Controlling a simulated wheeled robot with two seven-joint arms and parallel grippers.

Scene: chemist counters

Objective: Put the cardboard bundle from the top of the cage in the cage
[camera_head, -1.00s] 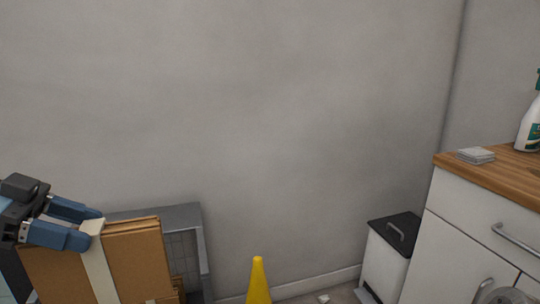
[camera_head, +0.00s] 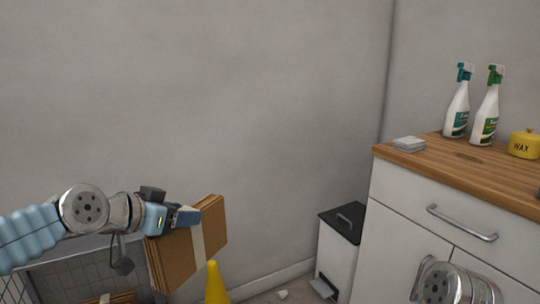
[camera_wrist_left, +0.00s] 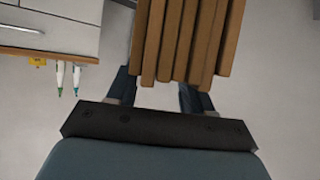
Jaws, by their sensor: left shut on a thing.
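The cardboard bundle (camera_head: 178,262), flat brown sheets with a pale strap, hangs tilted from my left gripper (camera_head: 186,216) in the head view. My left gripper is shut on its upper edge at the strap. In the left wrist view, the stacked sheet edges of the bundle (camera_wrist_left: 190,38) show beyond the fingers of my left gripper (camera_wrist_left: 158,92). The grey wire-mesh cage (camera_head: 62,272) stands at the lower left, partly hidden by my left arm and the bundle. More cardboard (camera_head: 110,298) shows low inside it. My right gripper is out of view.
A yellow cone (camera_head: 214,284) stands just right of the bundle. A white bin with a black lid (camera_head: 341,222) stands by the wall. A white cabinet (camera_head: 410,215) with a wooden top carries spray bottles (camera_head: 485,110) and a yellow wax tin (camera_head: 524,144).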

